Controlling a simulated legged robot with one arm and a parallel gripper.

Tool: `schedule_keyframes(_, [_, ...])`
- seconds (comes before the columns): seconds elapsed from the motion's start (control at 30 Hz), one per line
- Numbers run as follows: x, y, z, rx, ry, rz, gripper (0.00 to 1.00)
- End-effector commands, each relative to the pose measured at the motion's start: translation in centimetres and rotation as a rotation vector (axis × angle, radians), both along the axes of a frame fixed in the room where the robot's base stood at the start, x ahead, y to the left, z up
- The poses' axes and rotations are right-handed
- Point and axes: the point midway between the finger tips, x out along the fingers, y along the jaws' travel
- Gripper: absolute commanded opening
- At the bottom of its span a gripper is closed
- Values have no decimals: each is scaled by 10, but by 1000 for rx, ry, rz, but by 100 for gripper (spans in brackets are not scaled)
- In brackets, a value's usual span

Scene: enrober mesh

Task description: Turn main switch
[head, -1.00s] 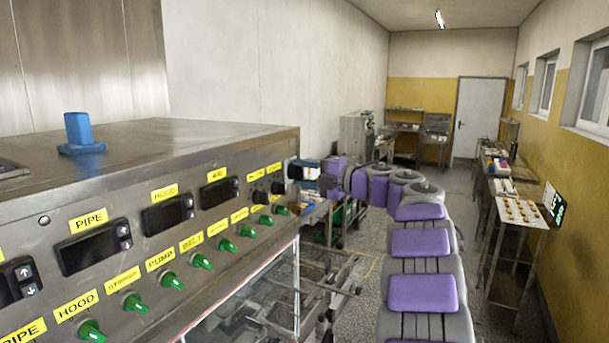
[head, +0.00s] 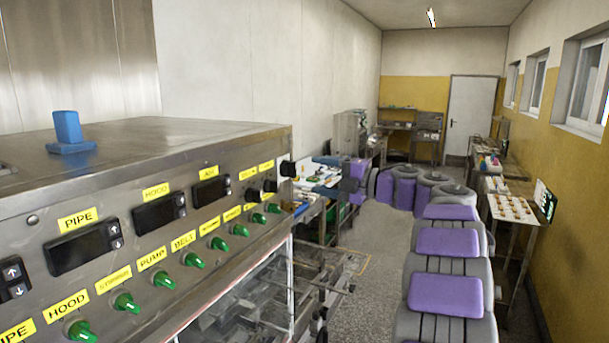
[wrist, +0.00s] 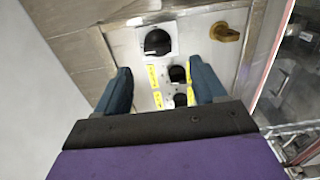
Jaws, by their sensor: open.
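A large black rotary knob (wrist: 157,42) on a white square plate, which looks like the main switch, is at the top centre of the wrist view. In the head view, a black knob (head: 288,168) at the panel's far end appears to be the same one. My gripper (wrist: 162,70) is open and empty. Its two blue fingers stand apart, below and either side of the large knob in the picture, with no visible contact. Two smaller black knobs (wrist: 178,74) with yellow labels show between the fingers.
A brass-coloured knob (wrist: 225,32) sits right of the large knob. The steel control panel (head: 215,225) carries displays and several green switches (head: 193,260). A blue block (head: 68,130) stands on top. The aisle floor (head: 385,260) is open beside the metal frame (head: 320,290).

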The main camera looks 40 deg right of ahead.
Motion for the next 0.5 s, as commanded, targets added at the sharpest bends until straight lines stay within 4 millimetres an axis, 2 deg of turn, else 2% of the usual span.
schedule_keyframes(0.1, [-26,-11,0,-1,1,-1,70])
schedule_keyframes(0.3, [-63,-27,-1,-3,1,-2,70])
schedule_keyframes(0.5, [-85,-36,-1,-2,1,1,70])
